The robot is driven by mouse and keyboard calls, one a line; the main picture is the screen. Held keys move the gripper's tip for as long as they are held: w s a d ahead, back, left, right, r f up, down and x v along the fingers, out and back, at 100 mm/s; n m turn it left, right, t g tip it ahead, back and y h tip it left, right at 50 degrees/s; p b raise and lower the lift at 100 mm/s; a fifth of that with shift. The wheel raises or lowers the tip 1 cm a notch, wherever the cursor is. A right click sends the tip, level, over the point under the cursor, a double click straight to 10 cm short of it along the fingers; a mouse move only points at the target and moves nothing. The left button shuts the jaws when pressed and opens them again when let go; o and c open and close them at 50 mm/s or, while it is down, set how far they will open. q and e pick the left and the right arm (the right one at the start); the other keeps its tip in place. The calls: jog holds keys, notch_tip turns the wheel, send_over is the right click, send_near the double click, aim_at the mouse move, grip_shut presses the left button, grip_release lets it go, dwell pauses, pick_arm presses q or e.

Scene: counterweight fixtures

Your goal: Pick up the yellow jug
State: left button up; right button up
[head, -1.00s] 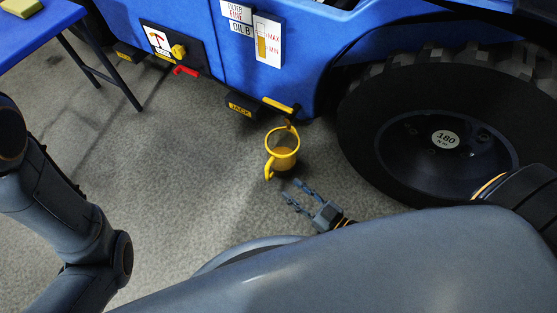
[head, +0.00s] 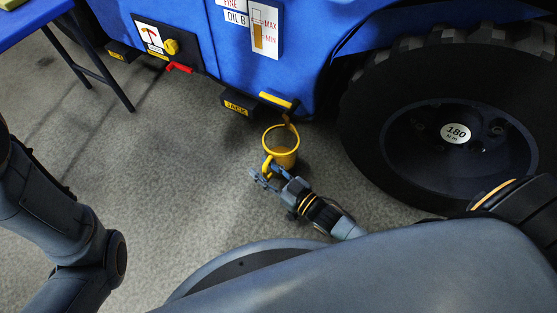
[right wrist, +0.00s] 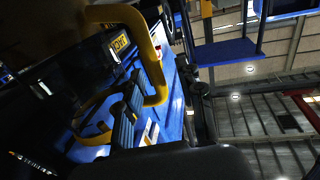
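The yellow jug (head: 282,157) stands upright on the grey floor beside the blue vehicle. Amber liquid shows inside its rim, and a brownish stream or spout part shows above it. Its yellow handle is on the near left side and also shows large in the right wrist view (right wrist: 150,62). My right gripper (head: 263,172) is low at the handle, its fingers apart around or beside it; contact is not clear. The fingers also show in the right wrist view (right wrist: 128,110). My left arm (head: 65,235) is at the left edge; its gripper is out of view.
The blue vehicle (head: 215,75) with a black block marked JACK (head: 238,104) and a yellow lever (head: 277,99) is just behind the jug. A large black wheel (head: 400,150) stands to the right. A blue table (head: 30,22) is at top left. Floor left of the jug is clear.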

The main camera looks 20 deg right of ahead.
jog(key=shift+c, duration=0.2)
grip_shut()
jog(key=shift+r, duration=0.25)
